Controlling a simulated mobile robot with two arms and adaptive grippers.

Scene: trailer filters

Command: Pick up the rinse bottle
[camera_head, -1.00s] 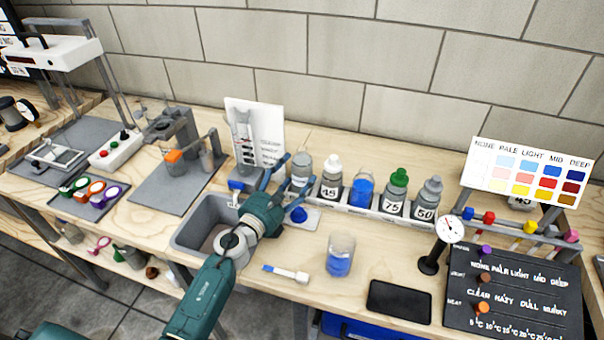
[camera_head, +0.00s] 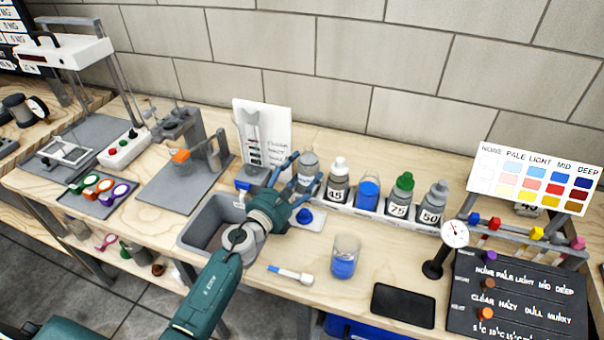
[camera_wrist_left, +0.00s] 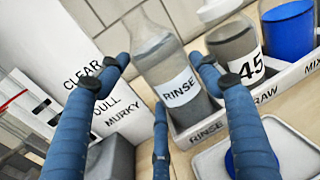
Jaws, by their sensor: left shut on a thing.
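The rinse bottle (camera_head: 309,163) is grey and semi-clear, at the left end of the white bottle rack on the bench. Its label "RINSE" shows in the left wrist view (camera_wrist_left: 176,84), where the bottle looks tilted with the camera. My left gripper (camera_head: 306,168) reaches over the sink edge with its blue fingers on either side of the bottle, shut on it. The fingers also show in the left wrist view (camera_wrist_left: 165,75). The bottle's base is at the rack; I cannot tell whether it is lifted. My right gripper is not in view.
The "45" bottle (camera_head: 339,180) stands close to the right, then a blue jar (camera_head: 368,192) and more bottles. A clarity card (camera_head: 262,140) stands left of the fingers. The sink (camera_head: 190,235) is left.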

